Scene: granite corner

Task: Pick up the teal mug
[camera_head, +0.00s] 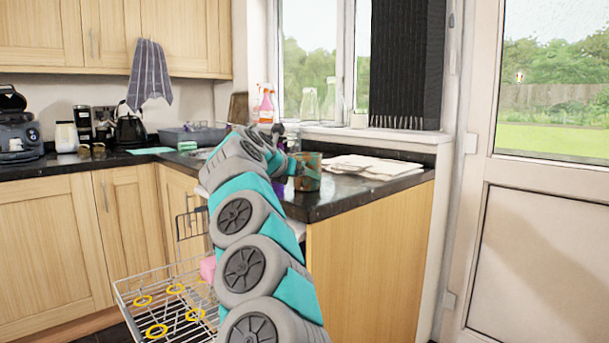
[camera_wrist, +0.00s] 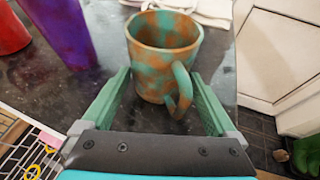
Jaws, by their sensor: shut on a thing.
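The teal mug (camera_head: 308,174), mottled teal and orange-brown, is at the dark granite counter near its right front corner, upright or nearly so. In the wrist view the mug (camera_wrist: 155,75) has its open rim up and its handle toward me. My gripper (camera_wrist: 161,78) has its green fingers on both sides of the mug, with the handle between them, and is shut on it. In the head view my arm hides part of the mug's left side. I cannot tell whether the mug's base touches the counter.
A purple cup (camera_wrist: 62,38) and a red cup (camera_wrist: 10,32) stand left of the mug. Folded pale cloths (camera_head: 372,168) lie behind it on the counter (camera_head: 335,196). A wire dishwasher rack (camera_head: 140,290) is pulled out below, left of my arm. A door stands at right.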

